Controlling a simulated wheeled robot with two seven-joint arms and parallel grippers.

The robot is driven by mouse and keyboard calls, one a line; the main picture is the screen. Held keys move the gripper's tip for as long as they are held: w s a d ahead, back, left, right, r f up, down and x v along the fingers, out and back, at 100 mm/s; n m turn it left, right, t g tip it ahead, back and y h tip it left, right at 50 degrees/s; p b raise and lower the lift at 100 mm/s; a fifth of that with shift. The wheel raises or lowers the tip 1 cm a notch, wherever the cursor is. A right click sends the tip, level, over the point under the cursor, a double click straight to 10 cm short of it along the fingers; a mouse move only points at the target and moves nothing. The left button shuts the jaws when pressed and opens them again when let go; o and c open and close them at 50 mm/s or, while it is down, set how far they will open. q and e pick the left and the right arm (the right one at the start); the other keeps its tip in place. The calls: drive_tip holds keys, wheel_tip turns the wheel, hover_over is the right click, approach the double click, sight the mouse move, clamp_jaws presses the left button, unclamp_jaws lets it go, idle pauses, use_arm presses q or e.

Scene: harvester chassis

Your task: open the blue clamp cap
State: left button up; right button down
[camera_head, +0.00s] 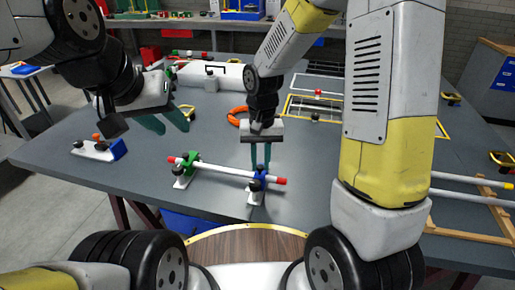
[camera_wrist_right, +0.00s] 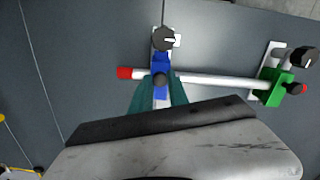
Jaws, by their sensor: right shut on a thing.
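The blue clamp (camera_head: 257,183) stands on a white base near the table's front, around the right end of a white rod (camera_head: 222,170) with red tips. Its blue cap also shows in the right wrist view (camera_wrist_right: 161,64), with black knobs by it. My right gripper (camera_head: 260,166) points down over this clamp, its teal fingers on both sides of the blue part and shut on it. The cap looks closed over the rod; the fingers hide part of it. My left gripper (camera_head: 166,121) is open and empty, above the table to the left.
A green clamp (camera_head: 190,160) holds the rod's left end. A separate white and blue clamp (camera_head: 98,149) lies further left. An orange curved part (camera_head: 236,116) and yellow-framed panels (camera_head: 315,107) lie behind. A wooden frame (camera_head: 476,220) is at right.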

drive_tip(key=g, duration=0.1)
drive_tip(key=w, duration=0.1)
drive_tip(key=w+r+g+y, duration=0.1)
drive_tip(key=shift+d+g, duration=0.3)
drive_tip(key=shift+w+d+r+g+y, duration=0.15)
drive_tip(key=shift+w+d+g+y, duration=0.1)
drive_tip(key=shift+w+g, duration=0.45)
drive_tip(key=shift+w+d+r+g+y, duration=0.1)
drive_tip(key=shift+w+g+y, duration=0.2)
drive_tip(key=shift+g, duration=0.6)
